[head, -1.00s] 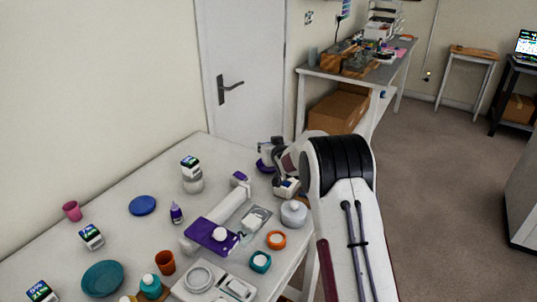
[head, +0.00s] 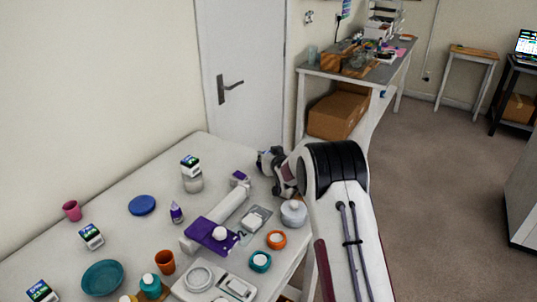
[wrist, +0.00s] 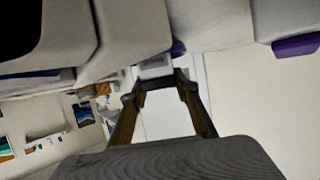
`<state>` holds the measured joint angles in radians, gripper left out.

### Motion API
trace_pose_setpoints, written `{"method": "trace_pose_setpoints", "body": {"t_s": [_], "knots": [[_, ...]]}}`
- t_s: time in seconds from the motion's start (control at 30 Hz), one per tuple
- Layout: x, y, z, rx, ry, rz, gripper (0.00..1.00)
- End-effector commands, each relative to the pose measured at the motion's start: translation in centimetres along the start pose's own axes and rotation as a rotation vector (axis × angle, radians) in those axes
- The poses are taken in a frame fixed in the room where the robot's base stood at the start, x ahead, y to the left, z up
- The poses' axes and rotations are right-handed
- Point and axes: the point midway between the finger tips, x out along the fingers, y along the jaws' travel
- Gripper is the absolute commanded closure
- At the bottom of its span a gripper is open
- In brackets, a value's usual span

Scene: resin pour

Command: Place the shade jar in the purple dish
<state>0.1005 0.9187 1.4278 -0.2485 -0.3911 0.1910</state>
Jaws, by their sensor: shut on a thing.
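My gripper (head: 270,161) is over the far right of the white table, with the arm reaching in from the right. In the wrist view its fingers (wrist: 158,82) are shut on a small pale thing (wrist: 154,68), taken as the shade jar; its label cannot be read. In the head view the gripper and wrist hide it. I cannot make out the purple dish for certain in the head view. In the wrist view a purple patch (wrist: 178,48) lies close beyond the fingertips, and another purple piece (wrist: 296,46) is at the right edge.
A white device with a purple plate (head: 203,230) stands mid-table. A pale round bottle (head: 293,213), an orange-ringed jar (head: 277,240) and a teal-ringed jar (head: 260,261) stand near the right edge. A blue dish (head: 142,205) and teal dish (head: 103,278) are to the left.

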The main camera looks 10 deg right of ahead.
Motion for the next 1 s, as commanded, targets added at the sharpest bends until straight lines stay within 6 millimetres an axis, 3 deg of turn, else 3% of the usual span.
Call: {"method": "trace_pose_setpoints", "body": {"t_s": [0.07,0.1,0.13,0.67,1.0], "knots": [[0.1,0.0,0.1,0.0,0.001,0.0,0.93],[0.1,0.0,0.1,0.0,0.0,0.0,0.62],[0.1,0.0,0.1,0.0,0.0,0.0,0.54],[-0.1,0.0,-0.3,0.0,0.001,0.0,0.53],[-2.0,0.0,-0.7,0.0,0.0,0.0,0.53]]}}
